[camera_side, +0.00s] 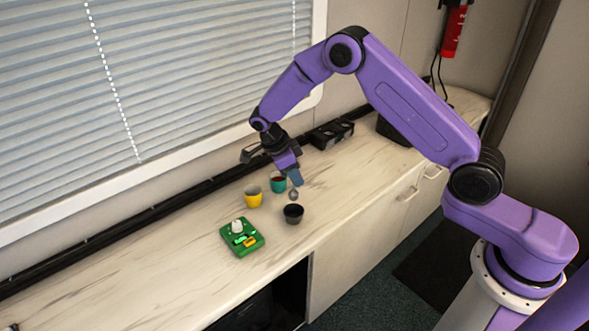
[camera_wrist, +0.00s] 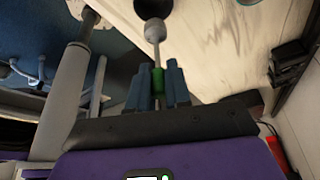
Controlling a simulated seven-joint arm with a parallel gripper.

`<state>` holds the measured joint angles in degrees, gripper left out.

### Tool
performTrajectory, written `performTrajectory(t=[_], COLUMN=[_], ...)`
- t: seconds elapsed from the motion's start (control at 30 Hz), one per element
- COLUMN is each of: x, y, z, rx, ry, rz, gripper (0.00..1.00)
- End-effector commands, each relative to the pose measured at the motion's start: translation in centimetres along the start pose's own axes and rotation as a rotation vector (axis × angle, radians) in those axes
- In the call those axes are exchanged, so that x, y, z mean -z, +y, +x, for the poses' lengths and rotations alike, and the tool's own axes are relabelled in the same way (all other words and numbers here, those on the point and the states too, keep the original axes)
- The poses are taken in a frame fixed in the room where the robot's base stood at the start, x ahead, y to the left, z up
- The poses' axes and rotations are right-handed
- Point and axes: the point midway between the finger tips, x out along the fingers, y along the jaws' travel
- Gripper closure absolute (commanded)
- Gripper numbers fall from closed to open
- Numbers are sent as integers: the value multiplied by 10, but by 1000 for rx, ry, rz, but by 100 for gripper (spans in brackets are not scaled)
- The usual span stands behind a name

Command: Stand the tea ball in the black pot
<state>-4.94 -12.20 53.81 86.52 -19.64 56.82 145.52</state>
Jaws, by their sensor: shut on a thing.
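My gripper (camera_side: 295,179) has blue fingers shut on the green handle of the tea ball; the handle shows between the fingers in the wrist view (camera_wrist: 158,82). The tea ball (camera_side: 293,194) is a grey metal ball that hangs below the fingers, and it also shows in the wrist view (camera_wrist: 155,32). The black pot (camera_side: 293,215) is a small round open vessel on the counter. In the side view the ball appears just above the pot's rim. In the wrist view the pot (camera_wrist: 153,7) is partly cut off by the top edge, beyond the ball.
A black holder (camera_side: 330,134) stands at the wall. The counter right of the pot is clear.

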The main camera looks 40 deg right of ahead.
Motion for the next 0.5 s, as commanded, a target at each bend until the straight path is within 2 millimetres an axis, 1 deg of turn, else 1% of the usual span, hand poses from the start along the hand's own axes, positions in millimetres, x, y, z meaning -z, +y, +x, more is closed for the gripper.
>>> performTrajectory(t=[0.5], x=[-14], y=[0], z=[33], rx=[0], ry=[-1], rz=[-1], gripper=[100])
